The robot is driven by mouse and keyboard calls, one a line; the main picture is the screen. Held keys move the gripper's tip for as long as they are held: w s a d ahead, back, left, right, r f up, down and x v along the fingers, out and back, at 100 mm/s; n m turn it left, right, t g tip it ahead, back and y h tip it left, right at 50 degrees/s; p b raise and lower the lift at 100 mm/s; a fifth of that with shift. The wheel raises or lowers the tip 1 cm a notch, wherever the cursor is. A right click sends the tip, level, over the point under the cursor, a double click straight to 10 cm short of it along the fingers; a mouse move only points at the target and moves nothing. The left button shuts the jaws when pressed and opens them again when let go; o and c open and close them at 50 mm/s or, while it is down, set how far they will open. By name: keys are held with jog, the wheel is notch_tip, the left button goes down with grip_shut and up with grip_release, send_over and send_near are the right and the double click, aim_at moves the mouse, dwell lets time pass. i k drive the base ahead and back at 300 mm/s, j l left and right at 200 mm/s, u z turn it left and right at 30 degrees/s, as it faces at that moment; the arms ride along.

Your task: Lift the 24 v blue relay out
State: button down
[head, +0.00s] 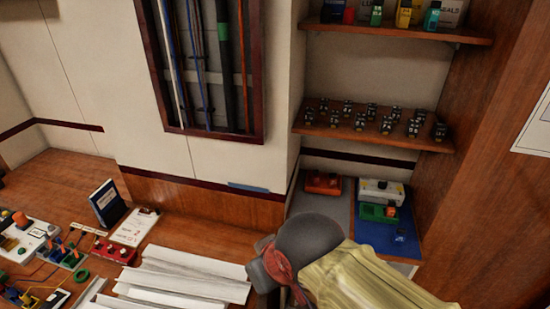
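No label reading 24 V can be read in the head view, so I cannot tell which part is the 24 V blue relay. A small blue block (71,259) sits among wired parts on the wooden bench at the lower left. Another small blue piece (400,237) lies on the blue mat at the right. My arm reaches in from the bottom right, with a yellowish sleeve and a dark grey wrist. Its dark end, my gripper (264,276), is beside the white strips. Its fingers cannot be made out, and nothing held is visible.
White strips (190,277) lie on the bench left of my arm. A shelf (375,131) of small black parts overhangs the blue mat (380,236), which bears a white device (381,191) and green tray (372,212).

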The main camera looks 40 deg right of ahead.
aim_at(399, 236)
jog(key=z, duration=0.4)
jog(key=k+z, duration=0.1)
jog(key=z, duration=0.3)
jog(key=l+z, duration=0.1)
jog(key=z, duration=0.35)
jog(key=k+z, duration=0.1)
jog(key=z, duration=0.3)
